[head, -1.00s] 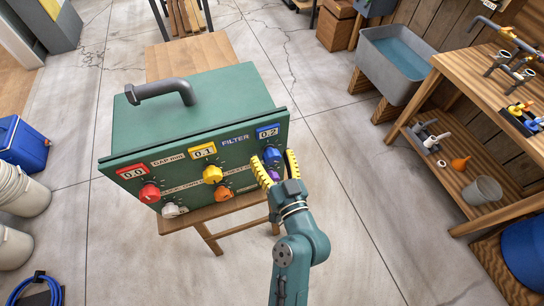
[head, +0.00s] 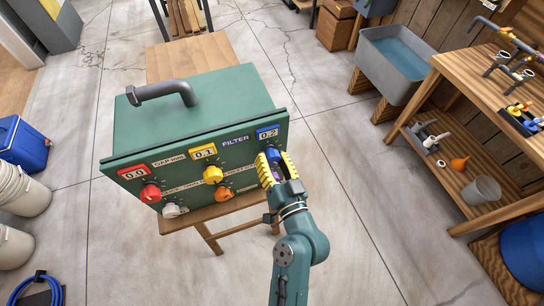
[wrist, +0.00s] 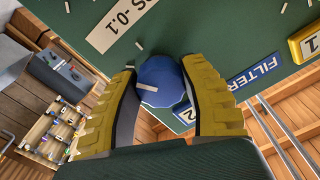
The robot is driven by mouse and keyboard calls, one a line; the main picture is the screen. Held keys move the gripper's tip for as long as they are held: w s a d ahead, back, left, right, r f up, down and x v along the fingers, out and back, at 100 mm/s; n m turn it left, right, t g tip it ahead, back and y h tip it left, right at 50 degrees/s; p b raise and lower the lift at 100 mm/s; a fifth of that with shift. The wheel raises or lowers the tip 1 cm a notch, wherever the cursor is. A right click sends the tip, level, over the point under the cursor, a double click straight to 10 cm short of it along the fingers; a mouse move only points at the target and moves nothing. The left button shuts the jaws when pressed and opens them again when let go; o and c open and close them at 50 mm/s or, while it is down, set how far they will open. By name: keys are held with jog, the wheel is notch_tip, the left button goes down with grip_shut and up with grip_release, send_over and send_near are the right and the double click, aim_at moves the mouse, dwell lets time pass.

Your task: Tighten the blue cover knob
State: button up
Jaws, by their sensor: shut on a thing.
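The blue knob (wrist: 160,82) is a faceted dial with a pale pointer line, on the front of the green box (head: 210,112). In the wrist view it sits between the yellow ridged fingers of my gripper (wrist: 162,95). My gripper (head: 272,167) is shut on the knob at the panel's right end, below the blue counter (head: 267,132) reading 0.2. In the head view the fingers hide most of the knob. The FILTER label (wrist: 252,70) shows beside the fingers in the wrist view.
The panel also has a red knob (head: 151,192), a yellow knob (head: 213,174), an orange knob (head: 224,194) and a white knob (head: 172,210). The box stands on a wooden stool (head: 195,60). Floor to the right is clear up to the workbench (head: 462,85).

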jog(key=m+p, duration=0.2)
jog(key=m, duration=0.4)
jog(key=shift+a, duration=0.1)
jog(key=shift+f, duration=0.1)
dwell(0.4)
jog(key=o, duration=1.2)
jog(key=v, duration=1.2)
